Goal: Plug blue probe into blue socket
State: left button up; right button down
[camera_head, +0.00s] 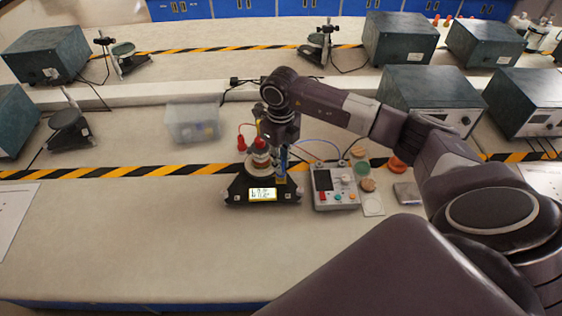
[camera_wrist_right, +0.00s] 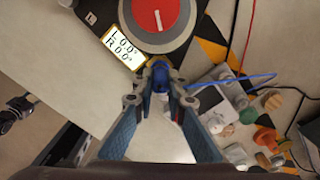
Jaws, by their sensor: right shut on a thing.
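My right gripper (camera_head: 281,152) is above the right side of a black-based device (camera_head: 235,197) with a lit display. In the right wrist view, my right gripper (camera_wrist_right: 160,85) is shut on the blue probe (camera_wrist_right: 159,72), right beside the device's rim and display (camera_wrist_right: 124,47). A blue wire (camera_wrist_right: 235,79) runs from the probe to the right. The blue socket cannot be made out; the probe and fingertips may cover it. I cannot tell whether the probe touches the device. My left gripper is not in view.
A grey meter box (camera_head: 322,181) with coloured buttons stands right of the device, with several small round pieces beside it. A clear plastic bin (camera_head: 192,123) is behind left. Grey instrument boxes line the back. The front left of the bench is clear.

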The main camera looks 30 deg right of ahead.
jog(key=shift+f+b, duration=0.45)
jog(key=shift+f, duration=0.1)
dwell(0.4)
jog(key=c, duration=1.9)
grip_release()
jog(key=shift+o, duration=0.7)
jog(key=shift+o, duration=0.7)
jog(key=shift+r+p, duration=2.35)
jog(key=shift+r, duration=1.5)
jog(key=shift+f, duration=0.1)
